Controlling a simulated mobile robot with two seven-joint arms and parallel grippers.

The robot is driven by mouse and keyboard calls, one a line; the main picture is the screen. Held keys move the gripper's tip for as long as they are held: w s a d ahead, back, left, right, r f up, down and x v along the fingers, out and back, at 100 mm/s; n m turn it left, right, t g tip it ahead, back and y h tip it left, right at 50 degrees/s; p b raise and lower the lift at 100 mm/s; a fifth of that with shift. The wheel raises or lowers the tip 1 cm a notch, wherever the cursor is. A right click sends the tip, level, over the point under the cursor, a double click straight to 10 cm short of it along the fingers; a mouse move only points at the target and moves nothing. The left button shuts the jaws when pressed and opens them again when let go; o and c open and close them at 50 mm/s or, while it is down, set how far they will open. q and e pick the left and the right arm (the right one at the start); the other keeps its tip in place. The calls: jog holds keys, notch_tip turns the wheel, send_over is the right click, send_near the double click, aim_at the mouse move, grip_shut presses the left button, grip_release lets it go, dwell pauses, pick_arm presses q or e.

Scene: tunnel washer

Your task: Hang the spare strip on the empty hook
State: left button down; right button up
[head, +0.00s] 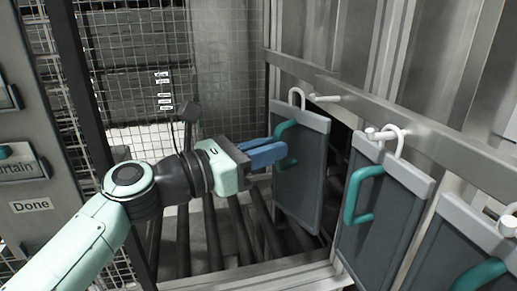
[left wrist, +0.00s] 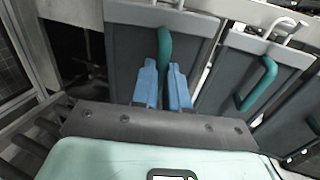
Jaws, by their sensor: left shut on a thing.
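The spare strip (head: 302,178) is a dark grey panel with a light grey top band, a white loop (head: 296,96) and a teal handle (head: 281,138). My left gripper (head: 283,150) is shut on this handle and holds the strip upright, near the rail. The empty hook (head: 325,98) is a short white peg on the rail, just right of the loop in the head view; the loop looks apart from it. In the left wrist view, the blue fingers (left wrist: 163,88) sit on both sides of the handle (left wrist: 164,50). My right gripper is not in view.
A second strip (head: 380,205) hangs by its loop from a peg to the right, and a third (head: 470,245) is beyond it. The metal rail (head: 365,105) runs along the wall. Rollers (head: 215,235) lie below, and a mesh fence (head: 130,60) stands behind my left arm.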

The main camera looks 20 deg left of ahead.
aim_at(304, 150)
pick_arm(q)
jog(key=shift+w+d+p, duration=0.2)
jog(key=shift+w+d, duration=0.4)
jog(key=shift+d, duration=0.3)
jog(key=shift+w+d+p, duration=0.15)
jog(key=shift+w+d, duration=0.45)
jog(key=shift+d, duration=0.25)
jog(key=shift+w+d+f, duration=0.25)
jog(key=shift+w+d, duration=0.1)
jog(key=shift+d, duration=0.25)
jog(key=shift+w+d+f, duration=0.15)
jog(key=shift+d+f, duration=0.05)
jog(key=shift+f, duration=0.05)
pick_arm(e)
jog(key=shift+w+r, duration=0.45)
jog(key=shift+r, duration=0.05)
